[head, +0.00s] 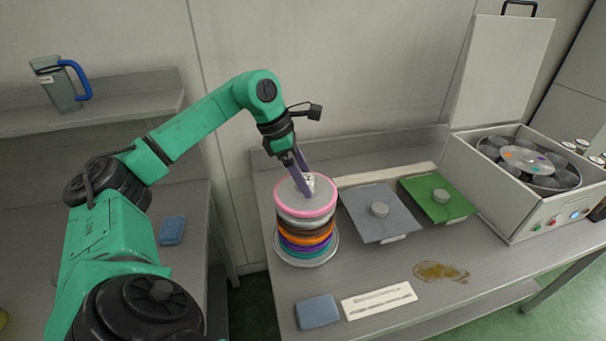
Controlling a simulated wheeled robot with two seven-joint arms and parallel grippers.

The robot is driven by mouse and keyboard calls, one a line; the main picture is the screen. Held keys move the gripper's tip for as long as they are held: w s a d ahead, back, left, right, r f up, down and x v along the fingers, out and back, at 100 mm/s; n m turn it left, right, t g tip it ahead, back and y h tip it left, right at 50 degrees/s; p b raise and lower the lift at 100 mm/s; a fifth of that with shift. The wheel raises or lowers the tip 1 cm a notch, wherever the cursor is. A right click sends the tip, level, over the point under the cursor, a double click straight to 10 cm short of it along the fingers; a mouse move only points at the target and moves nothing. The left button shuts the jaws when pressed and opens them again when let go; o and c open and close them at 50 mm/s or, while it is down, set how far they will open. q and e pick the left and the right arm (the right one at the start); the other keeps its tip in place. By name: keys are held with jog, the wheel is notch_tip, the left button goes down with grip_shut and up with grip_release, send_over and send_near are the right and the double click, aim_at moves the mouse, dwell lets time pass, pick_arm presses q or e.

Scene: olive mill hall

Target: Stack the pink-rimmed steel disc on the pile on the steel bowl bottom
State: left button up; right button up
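The pink-rimmed steel disc (287,198) lies level at the top of the pile, with its grey upper face showing. Below it the pile (305,238) shows bands of silver, brown, orange, purple and teal. The pile stands in the steel bowl bottom (331,250) on the steel bench. My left gripper (308,186) reaches down from the upper left, its purple fingers at the middle of the disc, around a small speckled part there. I cannot tell if the fingers press on it or stand slightly apart. My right gripper is not in view.
Right of the pile lie a grey plate (370,222) and a green plate (424,208), each with a knob. A white machine (520,205) with an open lid stands further right. A blue sponge (317,312), a label strip (378,301) and an oily spill (440,271) are in front.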

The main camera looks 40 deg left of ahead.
pick_arm(q)
jog(key=p+v, duration=0.2)
jog(key=v, duration=1.2)
jog(key=shift+r, duration=0.25)
jog(key=shift+f, duration=0.1)
